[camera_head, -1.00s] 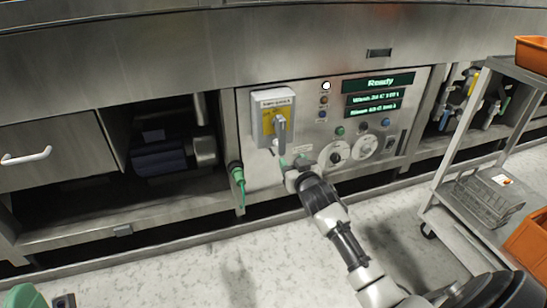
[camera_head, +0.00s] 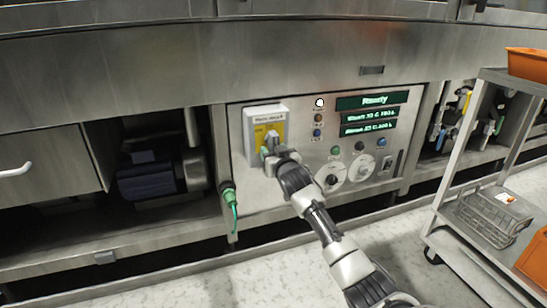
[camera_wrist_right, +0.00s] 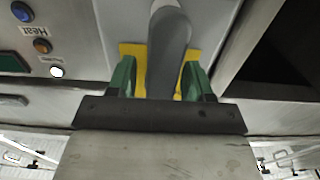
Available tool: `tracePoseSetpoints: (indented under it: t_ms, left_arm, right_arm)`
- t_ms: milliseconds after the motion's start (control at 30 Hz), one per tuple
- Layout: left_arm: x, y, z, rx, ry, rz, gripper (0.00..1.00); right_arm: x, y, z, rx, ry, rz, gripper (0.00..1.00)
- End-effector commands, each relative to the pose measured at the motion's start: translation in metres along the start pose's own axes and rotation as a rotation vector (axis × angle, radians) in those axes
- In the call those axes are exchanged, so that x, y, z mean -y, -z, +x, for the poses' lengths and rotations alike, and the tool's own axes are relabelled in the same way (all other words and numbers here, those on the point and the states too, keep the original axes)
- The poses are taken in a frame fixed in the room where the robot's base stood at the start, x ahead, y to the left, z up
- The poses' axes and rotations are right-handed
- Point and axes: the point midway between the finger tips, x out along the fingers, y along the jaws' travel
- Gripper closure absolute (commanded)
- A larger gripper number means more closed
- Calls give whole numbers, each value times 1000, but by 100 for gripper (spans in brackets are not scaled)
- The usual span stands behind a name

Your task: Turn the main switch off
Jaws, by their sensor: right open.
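The main switch (camera_head: 265,123) is a grey box with a yellow plate and a grey handle, on the left of the steel control panel. In the right wrist view its grey handle (camera_wrist_right: 170,45) stands between the two green fingers of my right gripper (camera_wrist_right: 160,80). The fingers are open, one on each side of the handle, with the yellow plate (camera_wrist_right: 132,52) behind. In the head view my right gripper (camera_head: 268,150) is at the handle and hides its lower part. My left gripper is not in view.
The control panel (camera_head: 300,180) has lit displays (camera_head: 370,115), buttons and two round dials right of the switch. A green plug with cable (camera_head: 229,200) hangs at lower left. A metal cart (camera_head: 455,215) with orange bins stands at the right. An open dark bay is at left.

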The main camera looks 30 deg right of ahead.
Motion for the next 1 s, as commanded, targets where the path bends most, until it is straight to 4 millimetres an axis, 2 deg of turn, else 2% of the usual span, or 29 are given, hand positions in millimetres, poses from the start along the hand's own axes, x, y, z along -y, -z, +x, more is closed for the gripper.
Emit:
tracePoseSetpoints:
  t_ms: [300, 633, 1000]
  left_arm:
    - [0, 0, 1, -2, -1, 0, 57]
    - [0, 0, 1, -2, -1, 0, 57]
    - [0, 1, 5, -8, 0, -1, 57]
  right_arm:
    - [0, 0, 3, 1, 0, 0, 49]
    - [0, 0, 2, 1, 0, 0, 100]
    - [-1, 2, 2, 1, 0, -25, 100]
